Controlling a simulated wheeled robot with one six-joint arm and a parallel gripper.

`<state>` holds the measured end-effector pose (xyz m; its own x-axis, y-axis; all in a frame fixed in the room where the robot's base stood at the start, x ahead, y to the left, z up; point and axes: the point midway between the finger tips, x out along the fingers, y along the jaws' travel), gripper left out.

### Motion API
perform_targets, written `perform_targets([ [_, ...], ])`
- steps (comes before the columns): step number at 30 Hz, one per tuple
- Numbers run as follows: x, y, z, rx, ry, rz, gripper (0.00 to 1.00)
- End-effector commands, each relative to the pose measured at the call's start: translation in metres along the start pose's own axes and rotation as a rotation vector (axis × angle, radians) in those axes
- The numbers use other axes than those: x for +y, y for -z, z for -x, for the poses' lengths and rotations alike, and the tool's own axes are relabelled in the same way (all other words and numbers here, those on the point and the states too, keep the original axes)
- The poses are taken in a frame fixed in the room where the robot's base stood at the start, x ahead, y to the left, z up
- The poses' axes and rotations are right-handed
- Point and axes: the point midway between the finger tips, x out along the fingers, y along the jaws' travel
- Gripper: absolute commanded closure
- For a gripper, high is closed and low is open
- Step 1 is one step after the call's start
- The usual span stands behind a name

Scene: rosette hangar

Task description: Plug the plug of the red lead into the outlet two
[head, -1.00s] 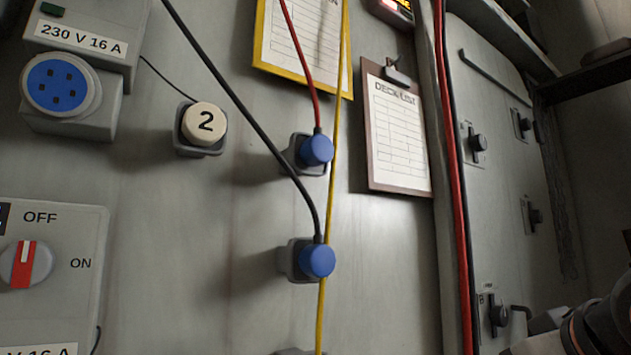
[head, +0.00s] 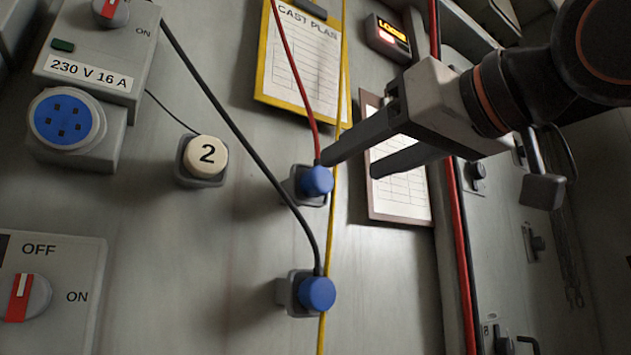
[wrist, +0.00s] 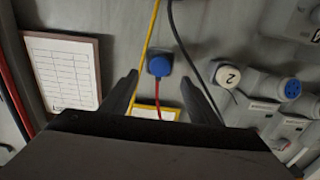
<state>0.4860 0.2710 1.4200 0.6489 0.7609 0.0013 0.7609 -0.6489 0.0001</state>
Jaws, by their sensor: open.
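The red lead (head: 296,78) hangs down to a blue plug (head: 317,181), which sits in a grey wall holder (head: 298,186). My gripper (head: 350,166) is open and empty, with its fingertips close to this plug. In the wrist view the plug (wrist: 159,66) shows between the spread fingers (wrist: 158,76); I cannot tell whether they touch it. A white round cap marked 2 (head: 206,156) sits on its own holder, and a thin cord runs from it to the grey box with the bare blue outlet face (head: 67,118). The outlet's pin holes are uncovered.
A black lead (head: 240,120) crosses the wall to another blue plug (head: 317,293) below. A yellow cable (head: 331,240) runs behind both plugs. A clipboard (head: 388,208) hangs behind my fingers. A lower box has a rotary switch (head: 27,297). Wall between outlet and plugs is mostly clear.

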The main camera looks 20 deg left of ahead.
Motion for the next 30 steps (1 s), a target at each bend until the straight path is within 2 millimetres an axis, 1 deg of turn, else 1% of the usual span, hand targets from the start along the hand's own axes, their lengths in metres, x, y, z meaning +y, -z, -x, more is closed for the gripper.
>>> perform_targets([
  [9,0.000,0.000,-0.001,0.000,0.000,0.000,0.45],
  [14,0.000,-0.001,-0.007,-0.002,-0.002,0.000,0.45],
  [30,0.001,-0.001,-0.068,-0.002,-0.002,0.000,0.45],
])
